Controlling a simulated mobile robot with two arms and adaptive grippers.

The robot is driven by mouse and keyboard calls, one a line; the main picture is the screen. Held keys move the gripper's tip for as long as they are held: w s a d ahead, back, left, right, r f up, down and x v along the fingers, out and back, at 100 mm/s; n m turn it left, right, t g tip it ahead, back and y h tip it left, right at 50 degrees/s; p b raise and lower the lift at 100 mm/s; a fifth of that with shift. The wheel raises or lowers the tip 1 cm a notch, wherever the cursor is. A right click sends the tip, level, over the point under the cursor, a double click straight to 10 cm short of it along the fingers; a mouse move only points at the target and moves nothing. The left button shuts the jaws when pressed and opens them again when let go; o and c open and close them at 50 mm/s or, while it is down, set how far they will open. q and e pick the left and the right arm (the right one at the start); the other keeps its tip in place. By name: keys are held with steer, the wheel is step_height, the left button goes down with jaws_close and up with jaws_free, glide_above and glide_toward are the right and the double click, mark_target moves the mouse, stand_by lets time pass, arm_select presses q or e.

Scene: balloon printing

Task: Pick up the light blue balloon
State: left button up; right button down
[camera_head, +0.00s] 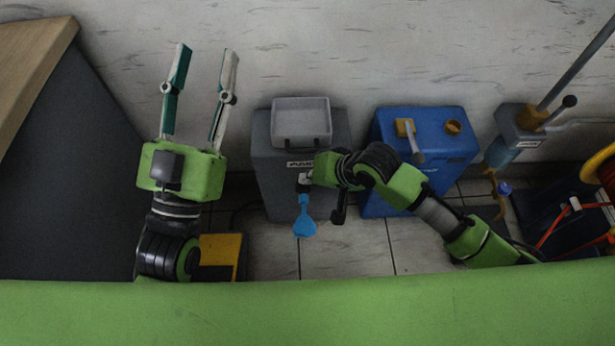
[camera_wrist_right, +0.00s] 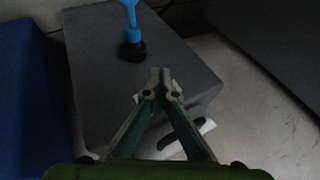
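The light blue balloon (camera_head: 305,224) hangs from a dark nozzle at the front of the grey machine (camera_head: 267,178). In the right wrist view the balloon's neck (camera_wrist_right: 130,13) is on the black nozzle (camera_wrist_right: 132,49), with the rest cut off by the top edge. My right gripper (camera_wrist_right: 160,74) has its fingertips together with nothing seen between them. It is over the machine's front, beside the nozzle and apart from the balloon. In the head view my right arm largely hides its fingers. My left gripper (camera_head: 207,53) is open and empty, left of the machine.
A tray (camera_head: 301,121) is on top of the grey machine, above a label marked PUSH. A blue machine (camera_head: 455,152) stands to its right, then another unit (camera_head: 518,127) with a lever. A dark-sided counter (camera_head: 60,170) is at the left. Tiled floor shows below the balloon.

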steer(key=c, duration=0.6)
jaws_free()
steer(key=shift+r, duration=0.1)
